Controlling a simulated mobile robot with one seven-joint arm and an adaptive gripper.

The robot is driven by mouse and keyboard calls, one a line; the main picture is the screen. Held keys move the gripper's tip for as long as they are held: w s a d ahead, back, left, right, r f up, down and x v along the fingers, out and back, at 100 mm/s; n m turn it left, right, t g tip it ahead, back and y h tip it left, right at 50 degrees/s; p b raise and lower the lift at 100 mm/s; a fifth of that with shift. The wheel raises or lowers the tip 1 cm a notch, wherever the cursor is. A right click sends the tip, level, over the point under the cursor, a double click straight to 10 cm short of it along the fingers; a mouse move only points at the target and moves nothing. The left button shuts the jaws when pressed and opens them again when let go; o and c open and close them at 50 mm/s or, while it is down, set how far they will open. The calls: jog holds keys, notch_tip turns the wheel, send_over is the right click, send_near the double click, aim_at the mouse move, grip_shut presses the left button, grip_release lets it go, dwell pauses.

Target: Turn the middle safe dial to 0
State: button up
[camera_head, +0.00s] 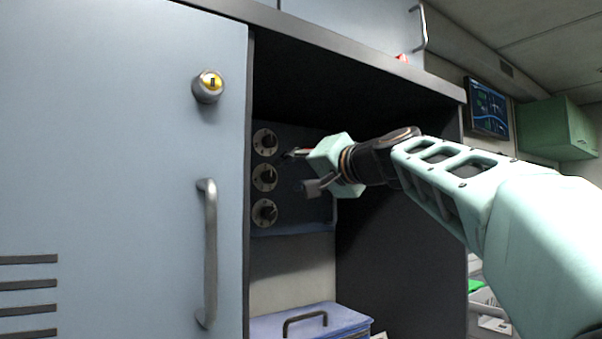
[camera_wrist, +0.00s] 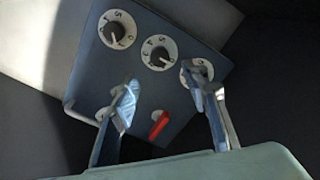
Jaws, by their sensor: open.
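Three round dials with pale faces and dark knobs are stacked in a column on a dark blue safe front. The middle dial (camera_head: 264,177) sits between the top dial (camera_head: 265,142) and the bottom dial (camera_head: 265,212). In the wrist view the middle dial (camera_wrist: 159,52) lies above the gap between my fingers, its knob pointing to the lower right; its marks are too small to read surely. One end dial (camera_wrist: 117,29) is clear; the other (camera_wrist: 196,72) is partly covered by a finger. My gripper (camera_head: 300,171) is open and empty, right of the dials; its fingers (camera_wrist: 166,95) also show in the wrist view.
A red handle (camera_wrist: 158,125) is on the safe front between my fingers in the wrist view. The safe is inside a dark cabinet recess. A blue-grey door (camera_head: 120,150) with a handle (camera_head: 209,250) stands at left. A blue case (camera_head: 270,326) lies below.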

jog(key=shift+v, duration=1.3)
